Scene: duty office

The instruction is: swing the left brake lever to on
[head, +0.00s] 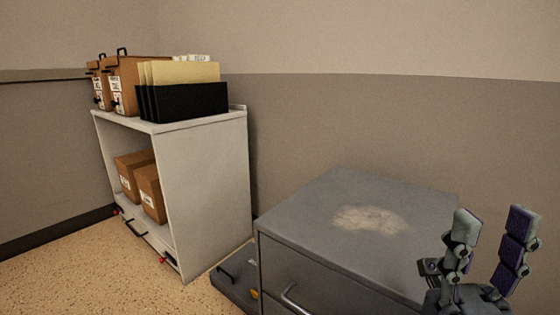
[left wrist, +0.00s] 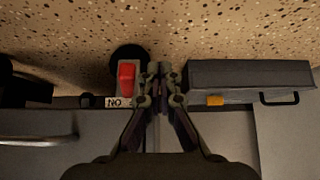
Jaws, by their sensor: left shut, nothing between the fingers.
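A red brake lever (left wrist: 127,78) shows in the left wrist view, in front of a round black wheel-like part. Beside it is a small white label (left wrist: 118,102) whose letters look like "NO"; part of the label is hidden by my finger. My left gripper (left wrist: 160,78) is shut and empty, its fingertips just right of the red lever; I cannot tell whether they touch it. My left gripper is out of the head view. My right gripper (head: 490,245) is open and empty at the right of the head view, in front of the grey cabinet (head: 320,215).
A white shelf unit (head: 205,190) with brown boxes and folders stands at the left, small red parts at its base. A low dark grey case (left wrist: 250,72) with an orange patch lies right of my left gripper. Speckled floor (head: 110,270) is clear in front of the shelf.

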